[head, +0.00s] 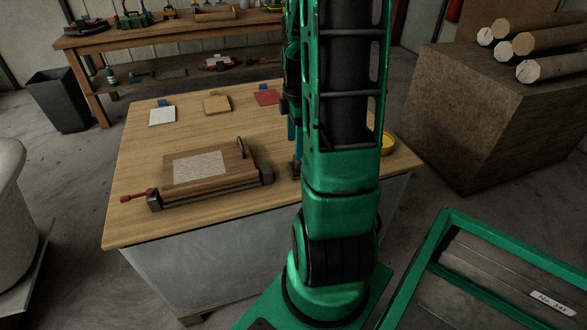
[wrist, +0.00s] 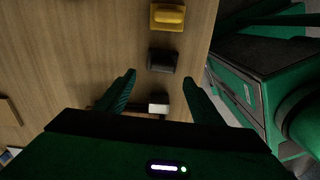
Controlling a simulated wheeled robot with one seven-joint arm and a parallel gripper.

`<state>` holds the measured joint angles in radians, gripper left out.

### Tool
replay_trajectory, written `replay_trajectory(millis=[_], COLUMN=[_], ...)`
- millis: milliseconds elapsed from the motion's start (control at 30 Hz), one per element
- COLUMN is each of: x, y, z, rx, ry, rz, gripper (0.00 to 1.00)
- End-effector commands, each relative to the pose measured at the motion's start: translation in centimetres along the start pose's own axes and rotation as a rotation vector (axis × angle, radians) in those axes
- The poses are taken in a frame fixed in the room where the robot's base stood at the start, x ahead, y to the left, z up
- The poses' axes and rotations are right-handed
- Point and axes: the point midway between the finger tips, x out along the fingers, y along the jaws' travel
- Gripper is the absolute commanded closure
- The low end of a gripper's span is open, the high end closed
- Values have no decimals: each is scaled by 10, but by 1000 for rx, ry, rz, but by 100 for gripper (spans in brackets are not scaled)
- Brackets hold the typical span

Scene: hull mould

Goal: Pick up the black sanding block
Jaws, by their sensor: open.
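The black sanding block (wrist: 163,61) lies on the wooden tabletop in the wrist view, just beyond my fingertips. It is a small dark block with a raised top. My gripper (wrist: 159,76) is open, with one green finger on each side and nothing held between them. In the head view my green arm stands in front of that part of the table, and I cannot make out the black block there.
A yellow block (wrist: 168,17) lies beyond the black one; it also shows in the head view (head: 388,142). A white-ended object (wrist: 158,105) shows between my fingers. A clamped wooden board (head: 232,157) stands left on the workbench (head: 130,220). The table edge is close on the right.

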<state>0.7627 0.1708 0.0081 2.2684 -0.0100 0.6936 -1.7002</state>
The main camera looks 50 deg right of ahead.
Motion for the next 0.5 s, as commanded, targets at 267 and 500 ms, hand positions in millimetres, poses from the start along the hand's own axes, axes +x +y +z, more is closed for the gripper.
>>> replay_trajectory(millis=[267, 500], x=[23, 54], y=[-1, -3], z=[0, 5], rx=[1, 3], ry=[0, 1], rz=[-1, -3], gripper=[39, 39])
